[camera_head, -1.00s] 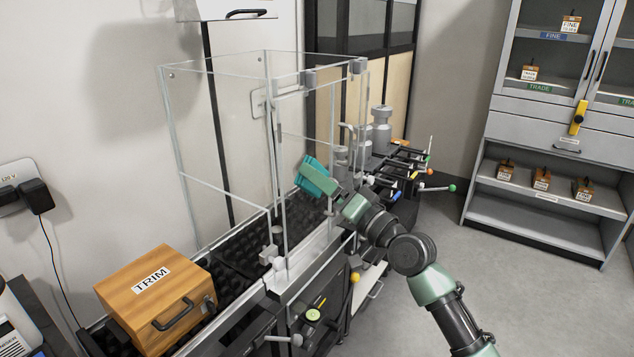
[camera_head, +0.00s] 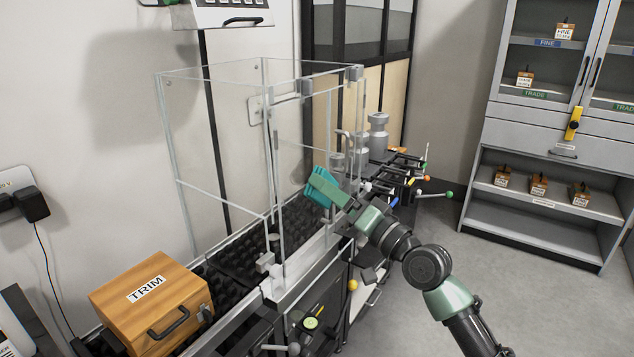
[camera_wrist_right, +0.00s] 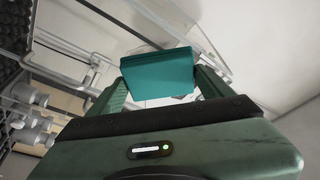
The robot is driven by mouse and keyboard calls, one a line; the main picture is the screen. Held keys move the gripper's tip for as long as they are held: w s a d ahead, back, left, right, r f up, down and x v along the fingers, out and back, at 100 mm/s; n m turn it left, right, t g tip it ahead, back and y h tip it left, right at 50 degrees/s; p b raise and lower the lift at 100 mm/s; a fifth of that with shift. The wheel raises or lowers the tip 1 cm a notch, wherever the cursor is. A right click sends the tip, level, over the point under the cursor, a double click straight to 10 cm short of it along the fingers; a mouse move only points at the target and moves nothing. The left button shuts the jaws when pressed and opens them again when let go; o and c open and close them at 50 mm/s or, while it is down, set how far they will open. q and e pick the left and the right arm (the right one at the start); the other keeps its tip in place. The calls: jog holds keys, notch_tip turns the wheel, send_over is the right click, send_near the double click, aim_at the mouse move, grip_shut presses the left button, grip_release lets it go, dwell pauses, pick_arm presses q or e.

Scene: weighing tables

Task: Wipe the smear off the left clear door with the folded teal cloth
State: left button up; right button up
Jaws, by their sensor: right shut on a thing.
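The folded teal cloth (camera_head: 321,187) is held in my right gripper (camera_head: 340,197), in front of the clear weighing case in the head view. In the right wrist view the cloth (camera_wrist_right: 158,76) sits between the two fingers of my right gripper (camera_wrist_right: 160,84), which are shut on it. The clear case (camera_head: 215,140) has thin metal edges and see-through panes. The cloth is close to the case's front; I cannot tell whether it touches a pane. I cannot make out a smear on the left clear door. My left gripper is not in view.
A wooden TRIM box (camera_head: 150,300) stands left of the case on the dark bench. Grey metal weights (camera_head: 377,135) and a rack of rods with coloured knobs (camera_head: 400,175) stand behind the gripper. A grey cabinet (camera_head: 550,140) is at the right, with open floor before it.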

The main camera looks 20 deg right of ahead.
aim_at(290, 175)
jog(key=shift+w+a, duration=0.9)
jog(key=shift+w, duration=0.2)
jog(key=shift+w+a, duration=0.9)
jog(key=shift+w, duration=0.2)
jog(key=shift+w+a, duration=0.55)
jog(key=shift+w, duration=0.3)
